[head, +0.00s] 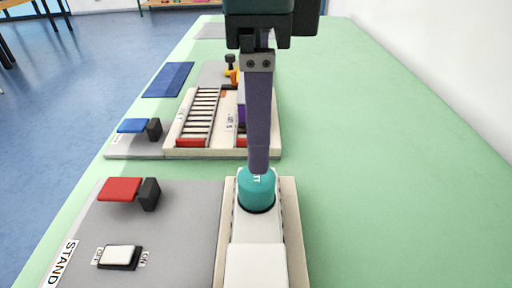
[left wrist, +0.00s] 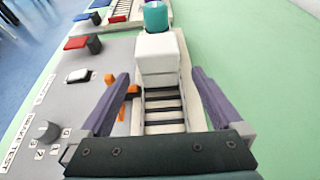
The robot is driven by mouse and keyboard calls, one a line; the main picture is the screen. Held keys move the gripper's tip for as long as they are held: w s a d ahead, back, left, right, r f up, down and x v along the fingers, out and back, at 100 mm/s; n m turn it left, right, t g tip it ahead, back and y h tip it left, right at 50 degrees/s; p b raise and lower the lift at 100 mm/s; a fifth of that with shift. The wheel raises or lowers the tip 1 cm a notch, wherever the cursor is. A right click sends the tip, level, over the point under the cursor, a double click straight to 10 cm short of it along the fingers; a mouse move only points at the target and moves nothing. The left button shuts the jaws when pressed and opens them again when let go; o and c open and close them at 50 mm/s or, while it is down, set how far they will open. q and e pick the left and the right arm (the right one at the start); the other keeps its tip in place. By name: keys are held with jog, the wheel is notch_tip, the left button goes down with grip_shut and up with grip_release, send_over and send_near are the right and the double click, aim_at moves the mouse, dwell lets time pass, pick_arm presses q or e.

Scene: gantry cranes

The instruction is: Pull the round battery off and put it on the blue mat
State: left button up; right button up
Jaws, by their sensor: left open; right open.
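The round battery (head: 256,190) is a teal cylinder standing upright at the far end of a white block on a pale rail stand. It also shows at the top of the left wrist view (left wrist: 155,17). My right gripper (head: 258,168) points down at it. One purple finger hides the other, and its tip overlaps the battery's top; I cannot tell whether it touches. The blue mat (head: 169,79) lies flat at the back left, bare. My left gripper (left wrist: 160,74) is open and empty, its fingers either side of the white block and striped rail.
A grey panel (head: 165,235) with a red flap (head: 120,189) and a white switch (head: 118,256) lies left of the battery. A second rail unit (head: 200,120) with a blue flap stands beyond. The green table (head: 400,170) is clear on the right.

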aim_at(256, 262)
pick_arm(q)
jog(key=x, duration=0.8)
jog(key=shift+w+f, duration=0.2)
jog(key=shift+w, duration=0.1)
jog(key=shift+c, duration=0.2)
grip_shut()
dwell(0.4)
